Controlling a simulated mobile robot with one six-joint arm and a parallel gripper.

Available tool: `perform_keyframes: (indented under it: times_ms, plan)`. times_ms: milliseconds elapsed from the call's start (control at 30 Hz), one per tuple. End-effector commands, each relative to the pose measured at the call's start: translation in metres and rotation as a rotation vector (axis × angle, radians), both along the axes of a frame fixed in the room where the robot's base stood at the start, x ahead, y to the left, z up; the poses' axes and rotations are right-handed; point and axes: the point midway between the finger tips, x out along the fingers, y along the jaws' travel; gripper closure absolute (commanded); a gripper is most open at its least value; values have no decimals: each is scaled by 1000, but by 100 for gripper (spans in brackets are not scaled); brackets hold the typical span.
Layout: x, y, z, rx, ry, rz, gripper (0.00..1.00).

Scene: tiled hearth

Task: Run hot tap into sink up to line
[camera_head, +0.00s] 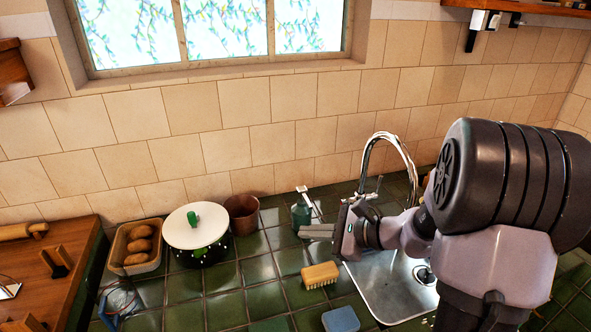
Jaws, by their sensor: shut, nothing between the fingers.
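The metal sink (385,290) is set into the green tiled counter at the right, partly hidden by my arm. A dark round drain or plug (425,275) shows in its bottom. I see no water standing or running, and no fill line that I can make out. The chrome tap (381,138) arches up behind the sink. A small lever or handle (376,188) shows near its base; I cannot tell whether it is the hot one. My gripper (304,231) is shut and empty, pointing left over the counter near the sink's left edge.
A green bottle (301,215) stands just behind my gripper. A brush (320,275) and a blue sponge (341,320) lie left of the sink. A copper pot (242,214), a lidded pot (195,228) and a bread basket (138,247) stand farther left.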

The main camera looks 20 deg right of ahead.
Motion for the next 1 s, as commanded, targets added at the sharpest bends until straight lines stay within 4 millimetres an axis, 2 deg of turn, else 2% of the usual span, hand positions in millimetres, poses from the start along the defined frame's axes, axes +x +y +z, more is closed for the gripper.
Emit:
perform_keyframes:
  times_ms: [33, 100, 133, 200, 300, 400, 467, 900, 1000]
  plan:
    - [12, -44, -11, 103, 9, -145, 100]
    - [22, -108, -35, 233, -4, -355, 100]
    - [22, -133, -47, 276, -11, -436, 100]
    - [17, -180, -71, 354, -26, -592, 100]
    - [6, -220, -95, 410, -43, -728, 100]
    - [5, -232, -105, 428, -50, -772, 100]
    - [11, -231, -108, 427, -50, -770, 100]
    - [102, -223, -129, 427, -49, -765, 100]
    - [117, -221, -117, 424, -51, -765, 100]
